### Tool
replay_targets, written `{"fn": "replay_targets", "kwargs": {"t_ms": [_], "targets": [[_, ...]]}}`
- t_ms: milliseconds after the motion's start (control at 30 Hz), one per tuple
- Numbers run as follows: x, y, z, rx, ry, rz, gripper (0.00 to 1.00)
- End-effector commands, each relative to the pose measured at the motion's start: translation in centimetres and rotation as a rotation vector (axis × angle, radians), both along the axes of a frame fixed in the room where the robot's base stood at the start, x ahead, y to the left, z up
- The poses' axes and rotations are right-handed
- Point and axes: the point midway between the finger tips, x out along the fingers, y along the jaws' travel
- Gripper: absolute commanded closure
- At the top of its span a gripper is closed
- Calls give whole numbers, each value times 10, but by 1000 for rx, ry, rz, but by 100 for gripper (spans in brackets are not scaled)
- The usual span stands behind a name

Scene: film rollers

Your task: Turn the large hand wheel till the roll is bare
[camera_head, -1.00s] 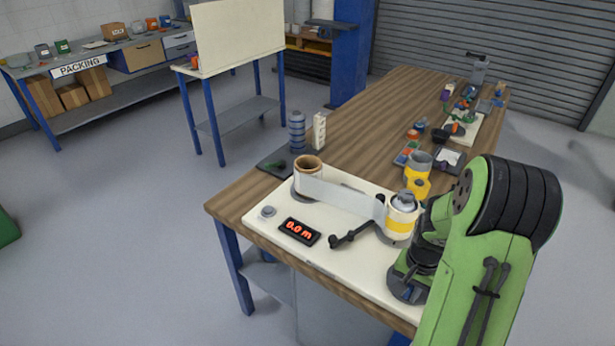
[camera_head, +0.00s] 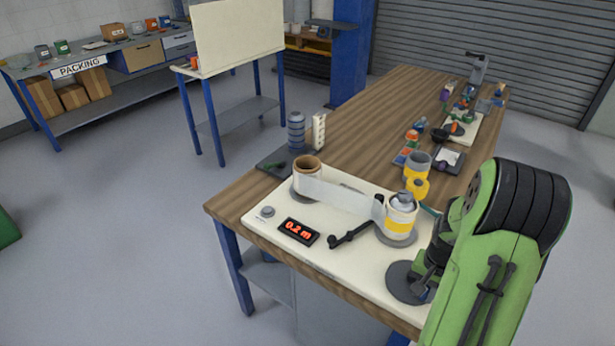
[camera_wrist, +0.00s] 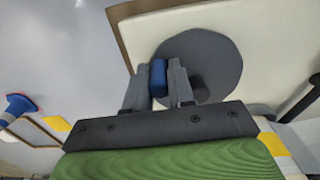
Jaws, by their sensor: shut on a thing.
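The large hand wheel is a dark grey disc (camera_head: 404,281) at the board's right front corner, partly behind my arm. It fills the middle of the wrist view (camera_wrist: 217,60). My gripper (camera_wrist: 158,78) is shut on its blue handle (camera_wrist: 158,72). A dark round hub (camera_wrist: 199,88) shows beside the right finger. The take-up roll with a yellow band (camera_head: 400,217) stands behind the wheel. A pale film strip (camera_head: 340,194) runs from it to the brown-cored roll (camera_head: 307,172) at the left. The display (camera_head: 298,231) reads 0.2 m in red.
A black crank (camera_head: 350,235) lies on the cream board (camera_head: 330,262) between display and take-up roll. A grey button (camera_head: 267,212) is at the board's left. Yellow and grey cups (camera_head: 417,168) stand behind. A blue spool stack (camera_head: 296,132) stands at the table's far left corner.

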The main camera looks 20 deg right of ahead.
Motion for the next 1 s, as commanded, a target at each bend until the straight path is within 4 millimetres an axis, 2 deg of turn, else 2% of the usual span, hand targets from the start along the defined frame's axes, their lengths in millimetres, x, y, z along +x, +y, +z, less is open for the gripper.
{"fn": "replay_targets", "kwargs": {"t_ms": [267,567,800,1000], "targets": [[5,-20,0,0,-2,2,92],[5,-20,0,3,-3,4,92],[17,-36,1,1,-7,5,91],[18,-37,0,3,-6,7,92]]}}
